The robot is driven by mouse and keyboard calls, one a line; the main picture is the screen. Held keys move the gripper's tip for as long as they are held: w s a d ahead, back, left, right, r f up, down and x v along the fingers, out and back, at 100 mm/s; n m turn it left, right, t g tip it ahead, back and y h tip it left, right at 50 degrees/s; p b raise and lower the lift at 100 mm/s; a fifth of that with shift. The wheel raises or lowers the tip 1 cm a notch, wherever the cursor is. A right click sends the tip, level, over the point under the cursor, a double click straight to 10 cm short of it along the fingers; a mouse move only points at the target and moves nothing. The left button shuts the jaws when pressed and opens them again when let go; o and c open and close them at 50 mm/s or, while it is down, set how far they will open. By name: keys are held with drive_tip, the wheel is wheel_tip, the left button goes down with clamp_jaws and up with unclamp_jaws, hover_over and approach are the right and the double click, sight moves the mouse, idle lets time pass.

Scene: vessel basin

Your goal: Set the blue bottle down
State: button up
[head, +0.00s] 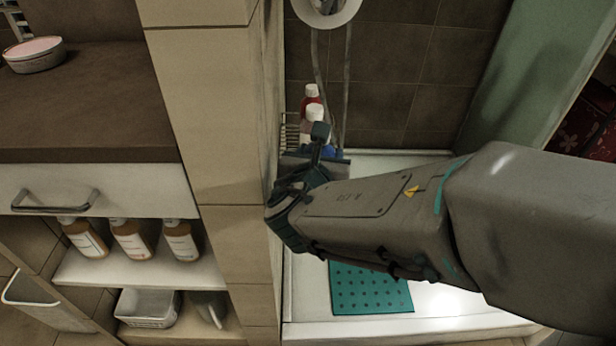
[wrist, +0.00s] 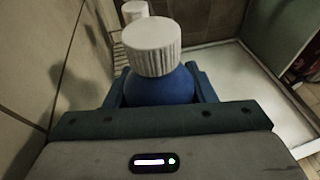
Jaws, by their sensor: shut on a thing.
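The blue bottle (wrist: 160,86), with a white ribbed cap, is between the fingers of my gripper (wrist: 160,92) in the wrist view. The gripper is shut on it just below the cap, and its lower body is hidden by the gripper. In the head view only a small blue patch of the bottle (head: 329,153) shows beside my gripper (head: 325,160), close to the wall corner of the shower. My arm hides what is below it, so I cannot tell whether the bottle's base touches anything.
A red bottle (head: 311,94) with a white cap and a pale bottle stand behind my gripper by a wire rack (head: 290,132). A tiled wall (head: 232,240) is close on the left. The white shower tray (head: 306,300) holds a teal mat (head: 370,289).

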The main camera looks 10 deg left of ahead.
drive_tip(key=shift+w+a+f, duration=0.3)
drive_tip(key=shift+f, duration=0.05)
drive_tip(key=shift+f+b, duration=1.25)
drive_tip(key=shift+f, duration=0.6)
drive_tip(key=shift+f+b, duration=0.3)
drive_tip(key=o, duration=1.2)
drive_tip(key=shift+r, duration=0.1)
drive_tip(key=shift+r, duration=0.1)
